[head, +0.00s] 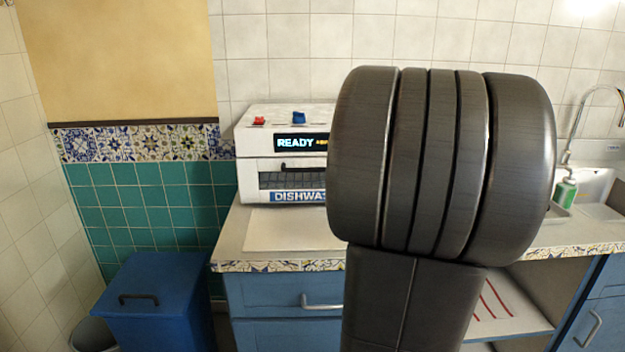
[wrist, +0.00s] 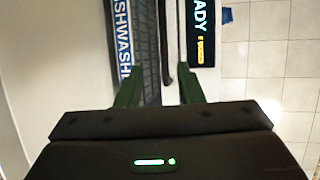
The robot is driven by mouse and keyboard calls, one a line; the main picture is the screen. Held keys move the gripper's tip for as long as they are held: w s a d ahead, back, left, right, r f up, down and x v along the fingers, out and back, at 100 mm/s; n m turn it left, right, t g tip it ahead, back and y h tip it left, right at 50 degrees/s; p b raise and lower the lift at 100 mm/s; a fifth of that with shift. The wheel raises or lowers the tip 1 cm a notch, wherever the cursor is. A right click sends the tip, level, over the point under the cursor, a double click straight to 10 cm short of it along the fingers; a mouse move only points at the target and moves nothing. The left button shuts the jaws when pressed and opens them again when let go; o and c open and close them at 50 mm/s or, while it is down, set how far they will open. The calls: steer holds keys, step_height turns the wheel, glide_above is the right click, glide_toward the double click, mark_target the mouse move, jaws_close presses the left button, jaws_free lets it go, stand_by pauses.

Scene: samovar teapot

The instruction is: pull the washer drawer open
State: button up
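The washer (head: 286,150) is a white box on the counter, with a lit READY display (head: 301,143) and a blue DISHWASHER label. Its drawer (head: 290,181) has a dark meshed front and appears closed. A dark bar handle (head: 301,168) runs along the drawer's upper part; my arm covers the right side. In the wrist view, turned sideways, the handle (wrist: 166,45) lies between the two dark green fingers of my gripper (wrist: 161,88). The fingers are apart, and I see no contact with the handle. My gripper is hidden behind my arm in the head view.
A red button (head: 259,120) and a blue button (head: 299,118) are on the washer's top. A bare light panel (head: 290,228) lies on the counter before it. A blue bin (head: 155,300) stands lower left; a sink (head: 597,190) with a green bottle (head: 565,192) is right.

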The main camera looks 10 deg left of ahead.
mark_target(320, 170)
steer(key=x, duration=1.4)
steer(key=shift+w+a+r+p, duration=0.2)
steer(key=shift+w+r+p, duration=0.05)
steer(key=shift+p, duration=0.1)
steer(key=shift+c, duration=0.2)
jaws_close()
